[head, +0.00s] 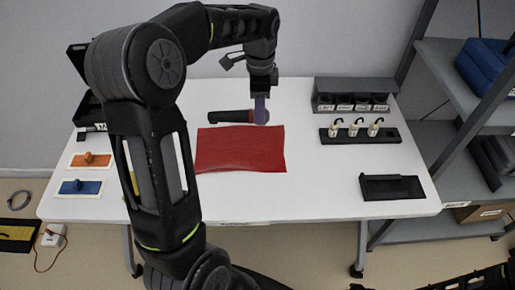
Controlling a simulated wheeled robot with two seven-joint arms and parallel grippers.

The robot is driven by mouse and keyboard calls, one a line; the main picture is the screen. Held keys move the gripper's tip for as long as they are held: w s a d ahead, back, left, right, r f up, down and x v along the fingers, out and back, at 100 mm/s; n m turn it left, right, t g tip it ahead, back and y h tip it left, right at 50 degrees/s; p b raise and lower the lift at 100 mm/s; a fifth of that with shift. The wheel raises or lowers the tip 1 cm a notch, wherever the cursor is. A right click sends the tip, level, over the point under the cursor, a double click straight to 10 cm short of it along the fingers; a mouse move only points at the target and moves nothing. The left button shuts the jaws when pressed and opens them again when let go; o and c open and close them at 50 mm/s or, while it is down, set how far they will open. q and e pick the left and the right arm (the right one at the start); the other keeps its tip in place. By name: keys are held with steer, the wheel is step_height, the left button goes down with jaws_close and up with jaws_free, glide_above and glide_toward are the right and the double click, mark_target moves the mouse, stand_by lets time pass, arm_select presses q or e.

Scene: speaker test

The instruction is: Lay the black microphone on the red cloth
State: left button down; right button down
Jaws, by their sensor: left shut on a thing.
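The black microphone (232,117) has a long dark handle pointing left and lies roughly level at the back edge of the red cloth (240,150). My left gripper (261,112) comes down from above and is shut on the microphone near its right end, partly hiding that end. I cannot tell whether the microphone touches the table or hangs just above it. The red cloth lies flat on the white table, and my left arm stands in front of the table left of it. My right gripper is not clearly in view; a dark arm part shows at the bottom right corner.
On the right stand a black rack (360,135) with several white items, a grey box with compartments (352,97) and a black tray (392,188). Orange (90,160) and blue (80,187) pads lie at left.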

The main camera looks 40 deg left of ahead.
arm_select(q)
steer(key=shift+a, duration=0.3)
steer(key=shift+d+f, duration=0.1)
steer(key=shift+f, duration=3.05)
steer(key=shift+f, duration=0.1)
step_height(320, 180, down, 4)
steer(key=shift+r, duration=0.2)
steer(key=shift+f, duration=0.6)
steer(key=c, duration=0.8)
jaws_free()
steer(key=shift+o, duration=0.2)
